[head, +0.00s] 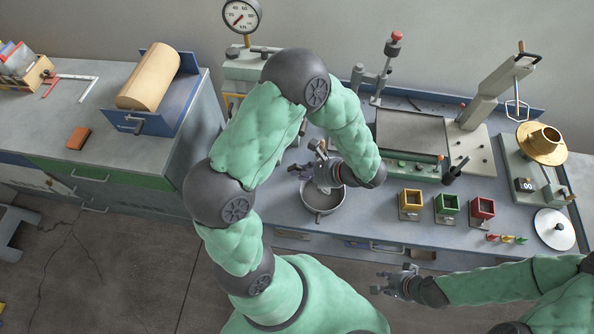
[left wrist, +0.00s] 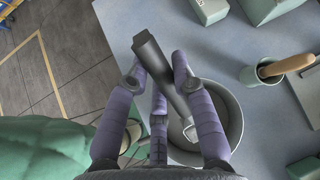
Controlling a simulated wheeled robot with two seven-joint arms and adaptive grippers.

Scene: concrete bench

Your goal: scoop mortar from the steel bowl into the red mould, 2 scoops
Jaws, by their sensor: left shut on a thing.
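The steel bowl (head: 331,212) stands near the bench's front edge; its grey rim and wall also show in the left wrist view (left wrist: 236,118). My left gripper (head: 312,175) is over the bowl, its purple fingers (left wrist: 170,85) shut on a dark-handled scoop (left wrist: 150,52). The scoop slants across the fingers, its lower end inside the bowl's outline. I cannot tell mortar from bowl inside, or whether the scoop is loaded. The red mould (head: 482,209) stands to the right, beyond a green (head: 447,206) and a yellow mould (head: 411,202). My right gripper (head: 383,282) is open and empty before the bench.
Behind the moulds are a flat grey tray machine (head: 412,132) and a lever press (head: 490,100). Small coloured pieces (head: 507,239) and a white disc (head: 554,230) lie to the right. A grey cup with a brown handle (left wrist: 270,70) stands near the bowl.

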